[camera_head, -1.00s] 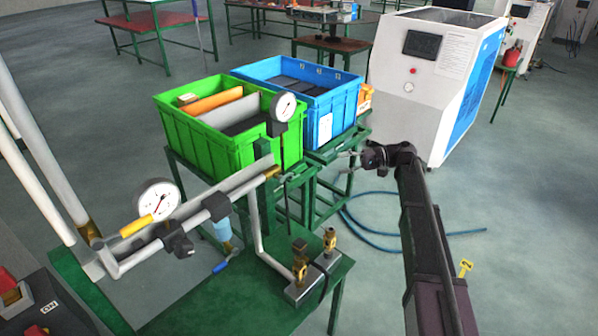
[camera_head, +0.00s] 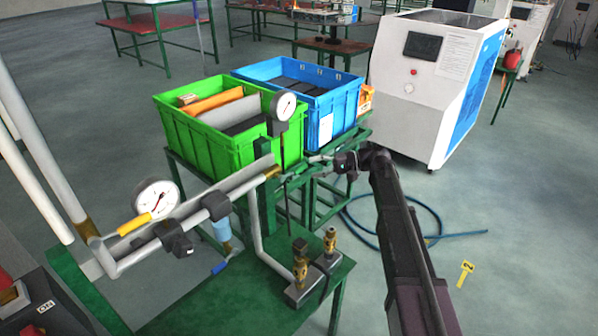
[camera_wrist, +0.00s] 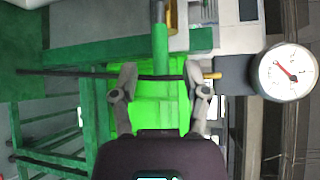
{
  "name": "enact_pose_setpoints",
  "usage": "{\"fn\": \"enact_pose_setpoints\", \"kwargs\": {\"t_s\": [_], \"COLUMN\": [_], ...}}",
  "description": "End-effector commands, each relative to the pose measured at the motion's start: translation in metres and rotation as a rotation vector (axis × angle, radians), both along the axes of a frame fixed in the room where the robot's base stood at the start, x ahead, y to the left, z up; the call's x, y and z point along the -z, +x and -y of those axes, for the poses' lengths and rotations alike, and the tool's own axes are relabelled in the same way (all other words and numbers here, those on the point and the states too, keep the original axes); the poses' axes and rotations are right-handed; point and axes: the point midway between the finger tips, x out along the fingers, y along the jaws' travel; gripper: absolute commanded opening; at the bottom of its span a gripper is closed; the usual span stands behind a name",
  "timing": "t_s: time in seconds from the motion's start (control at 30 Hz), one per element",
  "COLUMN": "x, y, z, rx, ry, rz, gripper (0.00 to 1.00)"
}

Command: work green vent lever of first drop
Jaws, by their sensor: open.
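The green vent lever (camera_head: 262,148) stands by the brass fitting (camera_head: 272,172) at the right end of the grey pipe. In the wrist view the green lever (camera_wrist: 160,48) runs from the brass fitting (camera_wrist: 167,14) down the middle of the picture. My gripper (camera_head: 312,166) is just right of the lever in the head view. My gripper (camera_wrist: 159,70) is open in the wrist view, its fingers on either side of the lever's near end, with gaps to both. Contact is not visible.
A pressure gauge (camera_head: 284,106) stands close by; it also shows in the wrist view (camera_wrist: 286,72). A dark thin rod (camera_wrist: 80,73) crosses near the fingertips. A green crate (camera_head: 180,135) and a blue crate (camera_head: 345,105) are behind.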

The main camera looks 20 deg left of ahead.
Motion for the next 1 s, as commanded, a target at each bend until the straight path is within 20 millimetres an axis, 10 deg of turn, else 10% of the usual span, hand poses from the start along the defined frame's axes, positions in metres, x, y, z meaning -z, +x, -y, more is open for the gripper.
{"fn": "enact_pose_setpoints", "kwargs": {"t_s": [0.8, 1.0], "x": [0.007, 0.007], "y": [-0.019, -0.019], "z": [-0.046, -0.045], "rx": [0.002, 0.001], "ry": [0.000, 0.000], "rz": [0.000, 0.000], "gripper": [0.60, 0.06]}}
